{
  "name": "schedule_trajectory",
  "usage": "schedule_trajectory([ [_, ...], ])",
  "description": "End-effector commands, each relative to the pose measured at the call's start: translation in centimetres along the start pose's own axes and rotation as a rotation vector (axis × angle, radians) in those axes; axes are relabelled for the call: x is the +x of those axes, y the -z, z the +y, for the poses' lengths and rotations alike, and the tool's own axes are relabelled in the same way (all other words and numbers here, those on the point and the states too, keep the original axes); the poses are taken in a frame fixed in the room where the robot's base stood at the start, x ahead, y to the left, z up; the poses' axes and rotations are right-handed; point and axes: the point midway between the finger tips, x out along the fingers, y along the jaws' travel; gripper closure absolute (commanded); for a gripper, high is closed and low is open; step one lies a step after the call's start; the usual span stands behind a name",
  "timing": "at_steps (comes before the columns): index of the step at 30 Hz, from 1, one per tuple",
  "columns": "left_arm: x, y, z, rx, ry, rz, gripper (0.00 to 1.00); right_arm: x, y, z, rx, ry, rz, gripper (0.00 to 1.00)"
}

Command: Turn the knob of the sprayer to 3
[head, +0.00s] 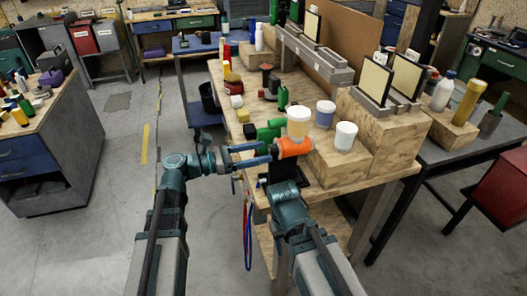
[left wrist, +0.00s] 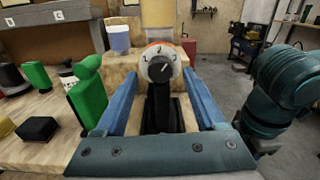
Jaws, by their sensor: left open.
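The sprayer (head: 291,147) has an orange body with a pale orange cup (head: 299,122) on top, and stands at the near edge of the wooden workbench. A black post shows below the knob. My left gripper (head: 266,154) is open, its blue fingers pointing at the knob, one on each side and apart from it. My right gripper is not visible, only its arm.
A white cup (head: 345,136) and a blue-grey cup (head: 325,113) stand on wooden blocks behind the sprayer. My right arm is close on the right. Open floor lies left of the bench.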

Motion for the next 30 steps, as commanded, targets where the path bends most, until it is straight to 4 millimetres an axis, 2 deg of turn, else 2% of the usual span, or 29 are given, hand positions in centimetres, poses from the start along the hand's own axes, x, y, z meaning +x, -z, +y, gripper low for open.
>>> schedule_trajectory([
  [6, 1.5, 0.0, 0.0, 0.000, 0.000, 0.000, 0.29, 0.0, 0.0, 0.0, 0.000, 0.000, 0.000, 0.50],
  [16, 1.7, 0.0, 0.0, 0.000, 0.000, 0.000, 0.30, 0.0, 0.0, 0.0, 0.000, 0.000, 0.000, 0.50],
  [27, 1.7, 0.0, 0.0, 0.000, 0.000, 0.000, 0.97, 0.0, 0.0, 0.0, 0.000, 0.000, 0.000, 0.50],
  [28, 1.7, 0.0, 0.0, 0.000, 0.000, 0.000, 1.00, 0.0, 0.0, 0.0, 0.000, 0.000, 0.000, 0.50],
  [30, 1.7, 0.0, 0.0, 0.000, 0.000, 0.000, 1.00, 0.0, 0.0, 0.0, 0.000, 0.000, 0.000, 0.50],
])
